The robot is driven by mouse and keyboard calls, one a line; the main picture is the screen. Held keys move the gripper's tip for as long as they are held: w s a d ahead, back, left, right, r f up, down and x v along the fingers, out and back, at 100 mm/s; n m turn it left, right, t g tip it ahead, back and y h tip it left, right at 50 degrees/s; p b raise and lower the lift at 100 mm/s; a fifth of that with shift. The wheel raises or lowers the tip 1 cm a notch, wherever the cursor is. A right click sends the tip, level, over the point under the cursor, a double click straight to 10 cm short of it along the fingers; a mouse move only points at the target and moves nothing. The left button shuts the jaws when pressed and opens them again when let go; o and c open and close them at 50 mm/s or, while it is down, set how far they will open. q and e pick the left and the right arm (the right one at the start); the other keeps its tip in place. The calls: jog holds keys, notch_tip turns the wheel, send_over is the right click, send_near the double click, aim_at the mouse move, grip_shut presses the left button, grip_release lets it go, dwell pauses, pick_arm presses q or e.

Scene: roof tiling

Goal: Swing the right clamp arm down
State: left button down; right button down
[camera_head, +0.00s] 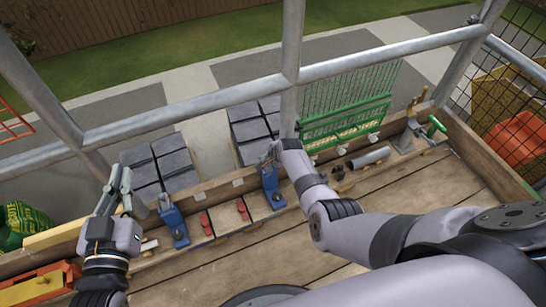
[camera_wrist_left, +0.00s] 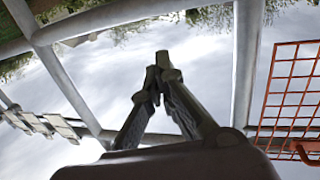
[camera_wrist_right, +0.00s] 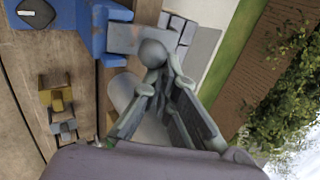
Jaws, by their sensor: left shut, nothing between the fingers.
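The right clamp (camera_head: 270,188) is blue and stands on the plank ledge. It also shows at the top left of the right wrist view (camera_wrist_right: 95,30), with a grey arm-like part (camera_wrist_right: 128,39) reaching toward my fingertips. My right gripper (camera_head: 272,155) is at the top of this clamp. Its fingertips (camera_wrist_right: 155,75) are close together at a grey rounded end; I cannot tell whether they grip it. The left clamp (camera_head: 173,224) is also blue, with a grey cylinder leaning up at its left. My left gripper (camera_head: 122,180) is shut and empty, raised left of that clamp.
Red knobs (camera_head: 206,222) sit on the ledge between the clamps. A grey tube (camera_head: 370,158) and a green-handled tool (camera_head: 436,127) lie to the right. Metal rails (camera_head: 200,103) cross behind. An orange-red tool (camera_head: 40,285) is at lower left. The front planks (camera_head: 215,268) are partly clear.

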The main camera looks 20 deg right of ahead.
pick_arm(q)
jog(key=shift+r+t, duration=0.3)
jog(key=shift+r, duration=0.2)
pick_arm(e)
jog(key=shift+w+f, duration=0.1)
